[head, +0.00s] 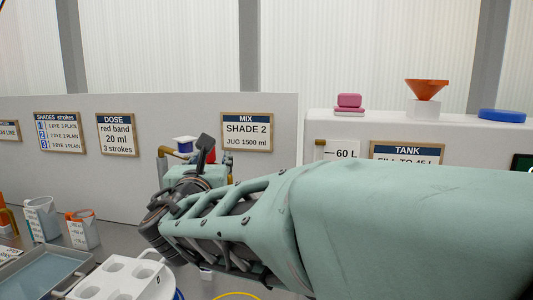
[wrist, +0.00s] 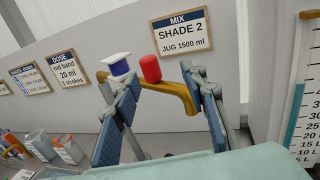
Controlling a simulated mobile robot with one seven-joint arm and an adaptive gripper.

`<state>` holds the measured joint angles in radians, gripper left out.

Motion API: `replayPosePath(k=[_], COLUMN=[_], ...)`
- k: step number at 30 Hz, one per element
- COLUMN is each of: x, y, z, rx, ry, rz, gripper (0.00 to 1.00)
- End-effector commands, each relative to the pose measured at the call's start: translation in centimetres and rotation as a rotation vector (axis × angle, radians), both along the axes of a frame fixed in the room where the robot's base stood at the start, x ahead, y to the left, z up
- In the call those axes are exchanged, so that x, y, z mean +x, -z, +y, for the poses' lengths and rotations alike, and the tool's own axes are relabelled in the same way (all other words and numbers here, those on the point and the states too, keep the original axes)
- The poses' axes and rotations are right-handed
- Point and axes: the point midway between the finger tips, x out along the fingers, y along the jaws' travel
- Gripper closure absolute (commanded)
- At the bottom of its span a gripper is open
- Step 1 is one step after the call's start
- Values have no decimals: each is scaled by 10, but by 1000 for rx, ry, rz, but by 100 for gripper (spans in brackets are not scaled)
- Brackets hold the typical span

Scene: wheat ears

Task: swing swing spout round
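The brass spout (wrist: 172,88) shows in the wrist view, running from behind the left finger to a downturned end beside the right finger. A red knob (wrist: 150,69) and a white-and-blue knob (wrist: 119,67) sit above it. My gripper (wrist: 160,78) is open, its fingers apart on either side of the spout's outer part; I cannot tell whether the right finger touches it. In the head view, the spout (head: 163,155) and white-and-blue knob (head: 185,143) show just behind my gripper (head: 201,160); my arm hides much of the rest.
A MIX sign (head: 246,131) hangs on the low wall behind. A tank (wrist: 305,100) with a level scale stands at the right. At the left are measuring jugs (head: 42,218), (head: 82,229), a grey tray (head: 40,275) and a white holder with holes (head: 143,272).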

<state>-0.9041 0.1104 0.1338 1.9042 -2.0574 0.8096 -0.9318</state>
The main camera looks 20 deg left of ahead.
Motion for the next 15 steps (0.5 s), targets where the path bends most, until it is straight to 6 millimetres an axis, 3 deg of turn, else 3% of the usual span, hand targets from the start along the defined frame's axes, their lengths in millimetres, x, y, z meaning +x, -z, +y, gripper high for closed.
replayPosePath(k=[1, 4, 15], x=[-17, -8, 55], y=[-1, -2, -2], z=[17, 21, 43], rx=[-6, -7, -5], ry=[-41, -40, -34], rz=[-4, -6, -2], gripper=[60, 60, 60])
